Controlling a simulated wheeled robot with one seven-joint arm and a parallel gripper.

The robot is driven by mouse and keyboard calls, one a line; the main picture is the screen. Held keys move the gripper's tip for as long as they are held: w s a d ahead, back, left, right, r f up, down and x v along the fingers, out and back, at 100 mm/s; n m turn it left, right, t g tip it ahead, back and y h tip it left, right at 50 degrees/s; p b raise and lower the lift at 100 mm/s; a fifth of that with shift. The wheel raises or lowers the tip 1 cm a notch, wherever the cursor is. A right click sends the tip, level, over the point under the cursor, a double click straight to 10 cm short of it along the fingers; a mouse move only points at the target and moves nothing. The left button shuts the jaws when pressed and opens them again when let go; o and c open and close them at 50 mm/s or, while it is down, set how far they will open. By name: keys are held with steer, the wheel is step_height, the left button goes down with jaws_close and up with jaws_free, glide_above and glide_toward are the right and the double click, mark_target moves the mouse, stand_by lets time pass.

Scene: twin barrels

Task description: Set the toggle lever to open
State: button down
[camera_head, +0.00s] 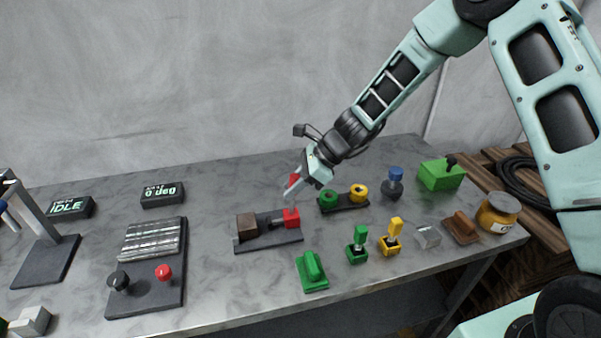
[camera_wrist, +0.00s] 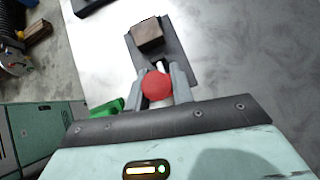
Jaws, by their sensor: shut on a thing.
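The toggle clamp has a dark base plate (camera_head: 262,244), a brown block (camera_head: 247,226) at its left end and a red part (camera_head: 291,218) at its right end. In the head view, the red end of its lever (camera_head: 294,180) shows above that red part, and the lever appears to stand roughly upright. My gripper (camera_head: 297,188) is at the lever's upper end. In the wrist view, my gripper (camera_wrist: 161,76) has a finger on each side of the round red lever end (camera_wrist: 157,85) and is shut on it. The fingers partly hide the lever.
Small green (camera_head: 357,246) and yellow (camera_head: 391,238) switches stand front right. The table behind the clamp is clear.

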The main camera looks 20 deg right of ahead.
steer(key=shift+a+h+p, duration=0.4)
steer(key=shift+h+p, duration=0.2)
steer(key=shift+p, duration=0.2)
steer(key=c, duration=1.2)
jaws_free()
steer(key=shift+a, duration=0.1)
steer(key=b+v, duration=0.2)
steer(key=v, duration=1.5)
steer(key=shift+r, duration=0.15)
